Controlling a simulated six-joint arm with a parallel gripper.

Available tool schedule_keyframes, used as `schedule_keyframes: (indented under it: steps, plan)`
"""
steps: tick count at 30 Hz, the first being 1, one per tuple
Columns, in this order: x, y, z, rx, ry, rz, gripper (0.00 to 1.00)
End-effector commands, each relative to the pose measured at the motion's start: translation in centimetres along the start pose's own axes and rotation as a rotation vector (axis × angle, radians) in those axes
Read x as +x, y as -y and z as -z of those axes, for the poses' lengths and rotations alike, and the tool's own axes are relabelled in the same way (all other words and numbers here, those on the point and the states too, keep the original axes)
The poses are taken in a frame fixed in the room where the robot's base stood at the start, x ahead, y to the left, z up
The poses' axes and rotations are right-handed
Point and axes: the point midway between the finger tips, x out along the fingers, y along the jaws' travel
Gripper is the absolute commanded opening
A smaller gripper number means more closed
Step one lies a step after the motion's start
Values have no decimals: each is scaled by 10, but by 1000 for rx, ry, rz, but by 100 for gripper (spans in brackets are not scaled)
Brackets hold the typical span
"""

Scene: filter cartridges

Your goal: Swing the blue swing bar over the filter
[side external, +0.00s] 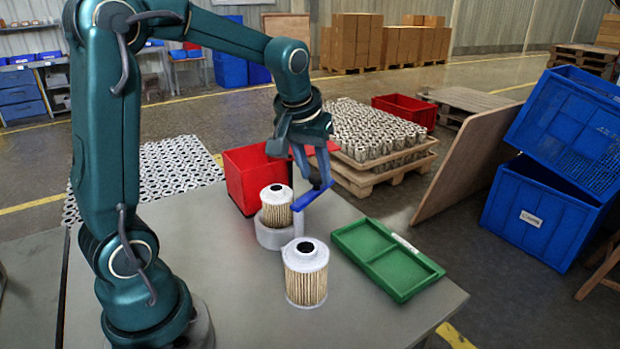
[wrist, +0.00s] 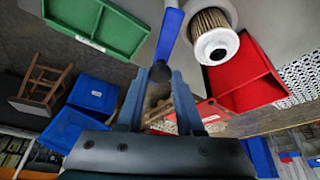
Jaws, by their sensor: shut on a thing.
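The blue swing bar (side external: 308,200) shows beside the filter (side external: 276,203) in the side view. The filter is white-capped and pleated, and stands upright in a pale round holder (side external: 275,237). In the wrist view, the bar (wrist: 168,36) runs alongside the filter (wrist: 214,42), to its left, and does not cross its cap. My gripper (side external: 318,180) is to the right of the filter and shut on the bar's end; a dark round knob shows between the fingertips (wrist: 159,76) in the wrist view. The bar's pivot is not clear.
A second filter (side external: 305,278) stands on the table in front of the holder. A green two-part tray (side external: 400,278) lies to the right. A red bin (side external: 240,180) stands behind the holder. The grey table top (side external: 225,300) is clear at the front.

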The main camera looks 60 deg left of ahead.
Motion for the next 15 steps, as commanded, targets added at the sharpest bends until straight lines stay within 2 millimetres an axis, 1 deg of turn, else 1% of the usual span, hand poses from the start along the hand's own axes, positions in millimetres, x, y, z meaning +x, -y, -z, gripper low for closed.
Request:
schedule_keyframes:
  steps: [15]
  plan:
    - [-1,21,0,-433,-6,178,0]
